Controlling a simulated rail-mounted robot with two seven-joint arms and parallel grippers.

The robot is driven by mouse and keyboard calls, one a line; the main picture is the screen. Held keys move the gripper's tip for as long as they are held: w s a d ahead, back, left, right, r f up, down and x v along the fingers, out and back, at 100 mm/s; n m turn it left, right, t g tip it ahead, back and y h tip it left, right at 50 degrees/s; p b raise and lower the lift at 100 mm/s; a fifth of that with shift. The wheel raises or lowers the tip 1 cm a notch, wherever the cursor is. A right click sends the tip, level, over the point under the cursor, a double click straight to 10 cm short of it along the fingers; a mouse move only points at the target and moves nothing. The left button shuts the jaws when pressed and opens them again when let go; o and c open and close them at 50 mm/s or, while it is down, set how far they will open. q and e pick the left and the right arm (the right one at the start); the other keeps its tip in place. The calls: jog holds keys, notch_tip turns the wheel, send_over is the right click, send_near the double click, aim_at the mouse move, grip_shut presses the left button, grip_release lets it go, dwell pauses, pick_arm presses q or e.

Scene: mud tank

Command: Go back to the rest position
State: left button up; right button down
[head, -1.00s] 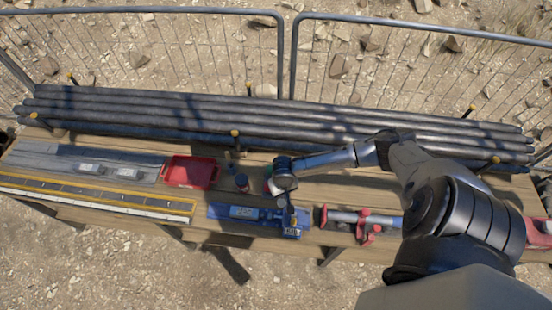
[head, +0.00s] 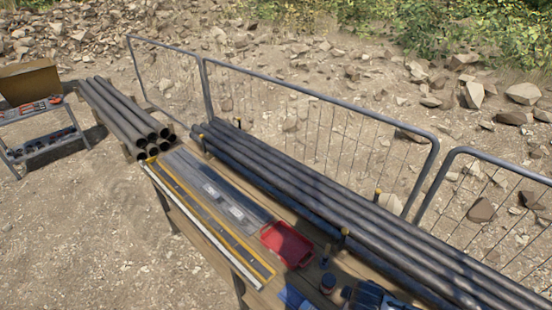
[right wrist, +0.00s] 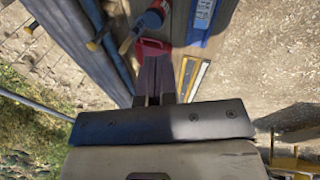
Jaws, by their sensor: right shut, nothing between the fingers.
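In the right wrist view my right gripper (right wrist: 154,60) is shut with nothing between its fingers. It is over the wooden workbench (right wrist: 180,30), with the red tray (right wrist: 150,45) just beyond the fingertips in the picture. In the head view a dark part of my right arm shows at the bottom right edge; its gripper cannot be made out there. My left gripper is in neither view.
Long dark pipes (head: 330,200) lie along the back of the bench, beside a wire fence (head: 320,125). The red tray (head: 287,244), a yellow-edged rail (head: 210,222) and a blue tool (right wrist: 202,15) are on the bench. More pipes (head: 125,115) and a cart (head: 42,140) stand left.

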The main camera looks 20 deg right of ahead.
jog(key=s+a+r+m+t+y, duration=0.1)
jog(key=s+a+r+t+y, duration=0.3)
jog(key=a+r, duration=0.6)
jog(key=s+a+f+m+g, duration=0.1)
jog(key=s+a+f+g, duration=0.1)
jog(key=s, duration=0.5)
jog(key=s+a+f+m+g+p, duration=0.1)
jog(key=s+a+f+m, duration=0.1)
jog(key=s, duration=0.5)
jog(key=shift+a+f+g+h, duration=0.3)
jog(key=shift+a+f+g, duration=0.15)
jog(key=shift+f, duration=0.4)
